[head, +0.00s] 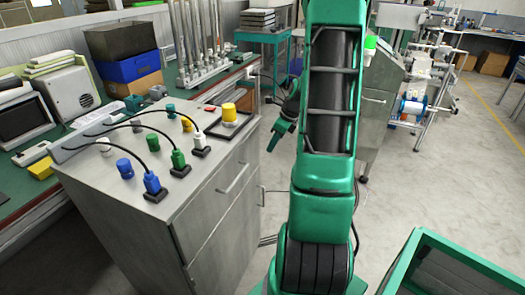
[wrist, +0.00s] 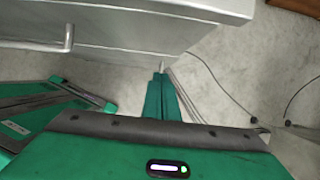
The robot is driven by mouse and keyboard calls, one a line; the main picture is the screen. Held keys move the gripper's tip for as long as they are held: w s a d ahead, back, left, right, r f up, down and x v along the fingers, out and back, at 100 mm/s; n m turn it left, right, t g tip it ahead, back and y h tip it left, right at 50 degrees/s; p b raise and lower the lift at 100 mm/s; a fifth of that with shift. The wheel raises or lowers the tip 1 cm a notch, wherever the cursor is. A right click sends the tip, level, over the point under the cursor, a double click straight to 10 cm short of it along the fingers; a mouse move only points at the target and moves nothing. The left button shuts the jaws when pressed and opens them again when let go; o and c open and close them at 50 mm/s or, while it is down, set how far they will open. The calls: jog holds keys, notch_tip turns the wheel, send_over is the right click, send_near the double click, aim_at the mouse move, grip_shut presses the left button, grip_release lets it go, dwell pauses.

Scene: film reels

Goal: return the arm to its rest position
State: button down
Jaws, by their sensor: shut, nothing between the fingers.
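My arm (head: 325,110) is green with dark sections and rises in the middle of the head view. My gripper (head: 273,147) hangs beside the right side of the steel cabinet (head: 215,200), apart from it and pointing down. In the wrist view my gripper's green fingers (wrist: 160,80) are together with nothing between them. Pale floor and a cabinet edge lie beyond them. Part of the arm's far end is hidden behind the nearer green link.
The cabinet top holds blue, green and white plugs with black cables, and a yellow cylinder (head: 229,112) in a black tray. A green-rimmed bin (head: 465,262) stands at the lower right. A workbench with boxes is at the left. Open floor (head: 430,180) lies to the right.

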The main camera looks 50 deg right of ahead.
jog(key=v, duration=0.7)
jog(key=shift+s, duration=0.1)
jog(key=s+a+r+n+g, duration=0.2)
jog(key=s+a+r+n, duration=0.1)
jog(key=s+a+n, duration=0.7)
jog(key=s+a+r+n+g+h, duration=0.1)
jog(key=s+a+r+n+g, duration=0.1)
jog(key=s+a+n, duration=0.9)
jog(key=a+r+n, duration=0.1)
jog(key=a+n, duration=0.2)
jog(key=n, duration=0.1)
jog(key=shift+s+a+r+n, duration=0.15)
jog(key=shift+r+n, duration=0.15)
jog(key=shift+r, duration=0.1)
